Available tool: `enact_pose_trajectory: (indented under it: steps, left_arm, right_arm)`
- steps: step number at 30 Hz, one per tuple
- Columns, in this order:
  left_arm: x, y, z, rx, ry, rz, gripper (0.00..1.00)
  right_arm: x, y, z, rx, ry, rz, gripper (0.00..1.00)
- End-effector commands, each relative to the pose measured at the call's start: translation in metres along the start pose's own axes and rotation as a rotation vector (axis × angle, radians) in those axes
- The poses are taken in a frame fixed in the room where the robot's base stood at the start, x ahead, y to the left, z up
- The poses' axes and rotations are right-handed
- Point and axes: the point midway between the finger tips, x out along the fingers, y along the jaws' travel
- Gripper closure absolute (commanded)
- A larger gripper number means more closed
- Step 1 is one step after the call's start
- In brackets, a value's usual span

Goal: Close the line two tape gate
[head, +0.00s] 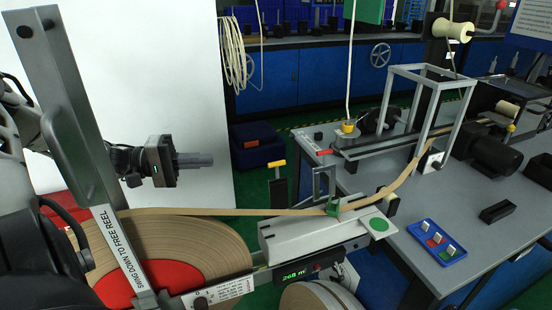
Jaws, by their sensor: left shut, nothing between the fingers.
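My left gripper (195,160) is in the upper left of the head view, in front of the white panel, with its fingers shut and empty, pointing right. It is apart from everything. A large brown tape reel (200,240) with a red hub is below it. A grey bar (85,130) marked "SWING DOWN TO FREE REEL" stands tilted at the left. The brown tape (230,212) runs right to a light grey block (315,235) with a green clip (333,206). A small grey upright frame (324,185) stands behind the block. I cannot tell which part is the line two gate.
A grey table (470,215) at the right holds a metal frame (440,100), a dark motor (487,153) and a blue tray (437,243) of switches. A display (295,274) reads 268 m.

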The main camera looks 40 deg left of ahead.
Motion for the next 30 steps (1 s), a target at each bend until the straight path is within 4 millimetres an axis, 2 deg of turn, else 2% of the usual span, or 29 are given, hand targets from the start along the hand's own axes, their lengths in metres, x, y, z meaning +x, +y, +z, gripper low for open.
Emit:
enact_pose_trajectory:
  steps: [3, 8, 18, 22, 24, 30]
  left_arm:
    - [0.008, 0.015, -0.005, -0.032, 0.013, 0.039, 1.0]
    - [0.023, 0.017, -0.006, -0.041, 0.016, 0.047, 1.0]
    - [0.09, 0.015, -0.006, -0.039, 0.013, 0.045, 1.0]
    - [0.109, 0.016, -0.006, -0.037, 0.013, 0.045, 1.0]
    - [0.112, 0.026, 0.004, -0.042, 0.01, 0.04, 1.0]
    - [0.117, 0.024, 0.025, -0.04, 0.013, 0.04, 1.0]
  right_arm:
    - [0.002, -0.007, -0.003, -0.077, 0.019, -0.017, 0.64]
    - [0.003, -0.008, -0.003, -0.093, 0.023, -0.02, 0.64]
    - [0.011, -0.009, 0.006, -0.089, 0.028, -0.027, 0.64]
    - [0.015, -0.01, 0.009, -0.079, 0.037, -0.034, 0.64]
    - [0.005, -0.011, -0.003, -0.082, 0.032, -0.031, 0.64]
    - [0.0, -0.01, -0.004, -0.089, 0.023, -0.025, 0.64]
